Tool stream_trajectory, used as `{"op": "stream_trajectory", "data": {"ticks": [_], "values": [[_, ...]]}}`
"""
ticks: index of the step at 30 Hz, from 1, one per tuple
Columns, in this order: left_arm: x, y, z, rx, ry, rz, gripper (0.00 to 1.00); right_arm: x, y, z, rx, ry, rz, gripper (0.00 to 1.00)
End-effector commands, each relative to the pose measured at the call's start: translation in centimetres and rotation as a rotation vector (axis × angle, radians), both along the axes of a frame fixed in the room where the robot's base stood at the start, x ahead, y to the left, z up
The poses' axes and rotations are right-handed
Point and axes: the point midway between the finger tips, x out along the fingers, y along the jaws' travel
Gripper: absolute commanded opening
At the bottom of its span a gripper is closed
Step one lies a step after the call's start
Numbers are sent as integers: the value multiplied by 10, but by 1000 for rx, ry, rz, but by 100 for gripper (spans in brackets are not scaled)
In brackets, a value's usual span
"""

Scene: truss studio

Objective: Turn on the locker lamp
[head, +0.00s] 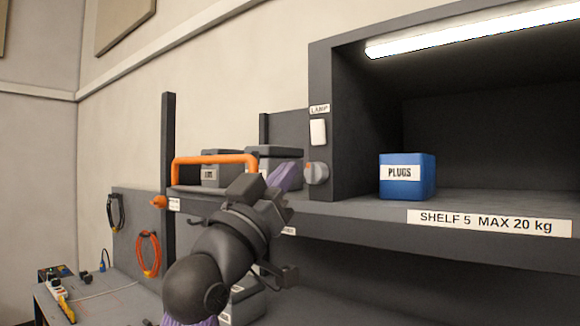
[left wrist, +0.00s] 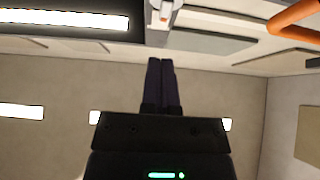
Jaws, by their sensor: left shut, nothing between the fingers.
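The lamp, a long tube (head: 470,30), glows bright white under the top of the dark locker. It also shows bright in the left wrist view (left wrist: 60,18). A white rocker switch (head: 318,132) sits on the locker's left front post, below a LAMP label (head: 320,109). A grey round knob (head: 316,173) with an orange mark is below the switch. My left gripper (head: 287,176) is shut and empty, its purple fingers just left of the knob in the picture. The shut fingers also show in the left wrist view (left wrist: 161,85). My right gripper is not in view.
A blue PLUGS box (head: 407,178) stands on the shelf (head: 480,203) in the locker. An orange handle bar (head: 215,159) and grey boxes (head: 275,153) are behind and left of my gripper. A cluttered bench (head: 105,305) is at lower left.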

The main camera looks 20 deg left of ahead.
Motion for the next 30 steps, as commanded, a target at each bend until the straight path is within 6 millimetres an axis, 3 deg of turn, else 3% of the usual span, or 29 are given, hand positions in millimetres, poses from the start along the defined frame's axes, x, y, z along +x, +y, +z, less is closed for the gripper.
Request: {"op": "stream_trajectory", "data": {"ticks": [3, 9, 26, 28, 29, 30], "values": [[-13, 5, -23, 1, -1, 1, 0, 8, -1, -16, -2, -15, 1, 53], [-30, 11, -43, 0, 0, 0, 0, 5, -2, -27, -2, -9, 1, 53], [-34, 12, -47, 1, 2, 0, 0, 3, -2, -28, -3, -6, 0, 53], [-28, 11, -61, 10, 43, 7, 0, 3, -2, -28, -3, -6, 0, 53], [-23, 10, -74, 20, 83, 13, 0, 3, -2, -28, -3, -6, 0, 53], [-16, 7, -100, 39, 159, 25, 0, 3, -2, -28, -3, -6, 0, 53]]}}
